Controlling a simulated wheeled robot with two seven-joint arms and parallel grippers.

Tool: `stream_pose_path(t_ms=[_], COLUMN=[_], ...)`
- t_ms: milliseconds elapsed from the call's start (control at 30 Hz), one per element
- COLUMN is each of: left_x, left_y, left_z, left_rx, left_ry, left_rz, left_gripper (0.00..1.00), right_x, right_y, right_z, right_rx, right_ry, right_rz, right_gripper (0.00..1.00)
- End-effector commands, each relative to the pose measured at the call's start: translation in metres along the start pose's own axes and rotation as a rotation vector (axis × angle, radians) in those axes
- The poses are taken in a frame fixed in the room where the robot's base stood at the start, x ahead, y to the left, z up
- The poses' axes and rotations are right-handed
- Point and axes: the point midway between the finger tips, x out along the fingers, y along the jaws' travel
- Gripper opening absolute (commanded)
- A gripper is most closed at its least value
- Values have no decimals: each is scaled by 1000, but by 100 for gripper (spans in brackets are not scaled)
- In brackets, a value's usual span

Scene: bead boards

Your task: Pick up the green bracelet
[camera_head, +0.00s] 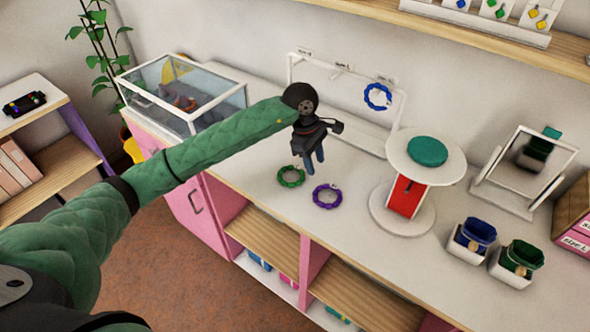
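The green bracelet (291,177) is a beaded ring lying flat on the white counter. My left gripper (315,167) is just right of it and above the counter, fingers pointing down. Two fingers show with a gap between them, and nothing is seen between them. A purple bracelet (327,196) lies on the counter to the right of and nearer than the green one. A blue bracelet (377,97) hangs on the white rack (400,110) behind. My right gripper is out of view.
A round white stand (393,221) with a green cushion (428,151) stands to the right. A glass case (150,98) is at the left.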

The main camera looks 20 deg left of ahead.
Motion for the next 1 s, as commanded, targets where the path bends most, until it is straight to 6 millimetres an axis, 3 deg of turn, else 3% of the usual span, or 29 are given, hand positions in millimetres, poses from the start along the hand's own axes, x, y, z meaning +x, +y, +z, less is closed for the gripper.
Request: stream_pose_path(t_ms=[100,233,333,400,433,767,1000], left_x=[-18,-27,-23,-18,-15,-1,12], left_y=[3,3,2,2,2,2,3], left_z=[-33,-50,-54,-55,-56,-59,-66], left_rx=[14,16,16,16,16,16,15], left_ry=[150,228,240,239,239,237,235], left_rz=[-26,-45,-51,-51,-50,-49,-50], left_gripper=[40,40,40,40,40,40,40], right_x=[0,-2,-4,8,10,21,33], right_y=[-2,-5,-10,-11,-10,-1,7], right_z=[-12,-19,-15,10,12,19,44], right_rx=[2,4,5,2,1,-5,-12], right_ry=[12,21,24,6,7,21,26], right_rz=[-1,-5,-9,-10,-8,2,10], right_gripper=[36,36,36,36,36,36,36])
